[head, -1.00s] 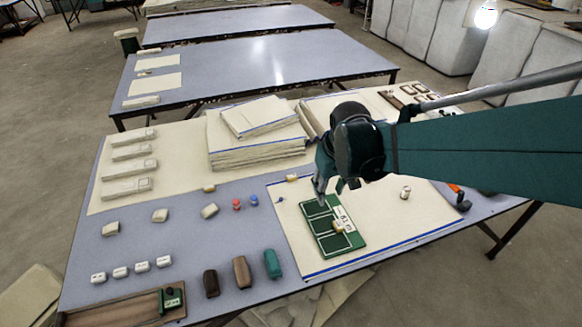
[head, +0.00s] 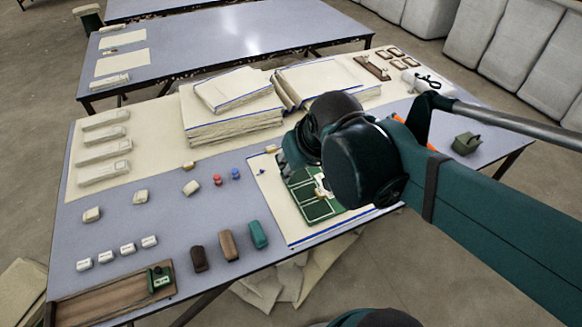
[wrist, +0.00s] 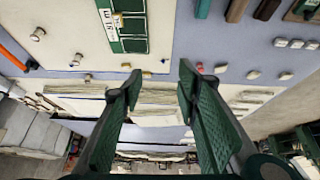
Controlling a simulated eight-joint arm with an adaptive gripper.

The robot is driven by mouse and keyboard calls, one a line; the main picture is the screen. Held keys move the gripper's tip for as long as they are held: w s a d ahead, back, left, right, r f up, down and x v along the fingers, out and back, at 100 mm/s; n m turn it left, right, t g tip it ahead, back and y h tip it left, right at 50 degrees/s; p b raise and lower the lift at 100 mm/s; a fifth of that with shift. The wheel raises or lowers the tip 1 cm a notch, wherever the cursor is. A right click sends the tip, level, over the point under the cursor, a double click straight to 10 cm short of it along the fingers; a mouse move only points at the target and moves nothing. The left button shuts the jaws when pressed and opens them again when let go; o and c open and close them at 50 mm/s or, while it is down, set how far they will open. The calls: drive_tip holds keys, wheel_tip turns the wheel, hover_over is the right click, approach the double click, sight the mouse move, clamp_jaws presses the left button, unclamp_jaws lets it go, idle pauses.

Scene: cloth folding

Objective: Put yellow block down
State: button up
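In the head view my wrist hides the fingertips and part of the board.
The board lies on a cream cloth (head: 270,200) with a blue edge. Folded cloth stacks (head: 232,115) stand behind. Brown and teal blocks (head: 228,246), red and blue pegs, and a wooden tray (head: 105,300) are on the left. Bare table shows between these things.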

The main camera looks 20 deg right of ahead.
drive_tip(key=shift+s+a+r+t, duration=0.35)
drive_tip(key=shift+s+a, duration=0.2)
drive_tip(key=shift+s, duration=0.2)
drive_tip(key=shift+s+a+r+t, duration=0.25)
drive_tip(key=shift+s+a+r, duration=0.1)
drive_tip(key=shift+s+a, duration=0.3)
drive_tip(key=shift+o, duration=0.5)
drive_tip(key=shift+d, duration=0.15)
drive_tip(key=w+d+f+n+g, duration=0.2)
drive_tip(key=w+d+n, duration=0.25)
drive_tip(key=w, duration=0.65)
drive_tip(key=w+d+f+n+g, duration=0.15)
drive_tip(key=w+d+n, duration=0.35)
drive_tip(key=w, duration=0.6)
drive_tip(key=w+d+f+n+g, duration=0.1)
drive_tip(key=w+d+f+n, duration=0.2)
drive_tip(key=w+f, duration=0.2)
drive_tip(key=w+d+f+n+g, duration=0.1)
drive_tip(key=w+d+f+n, duration=0.3)
drive_tip(key=f, duration=0.5)
drive_tip(key=w+d+f+n+g+b, duration=0.1)
drive_tip(key=w+d+f+n, duration=0.2)
drive_tip(key=w+f, duration=0.4)
drive_tip(key=shift+w+d+f+g, duration=0.1)
drive_tip(key=shift+d+f+g, duration=0.25)
drive_tip(key=shift+d+f, duration=0.3)
drive_tip(key=shift+d+r, duration=0.1)
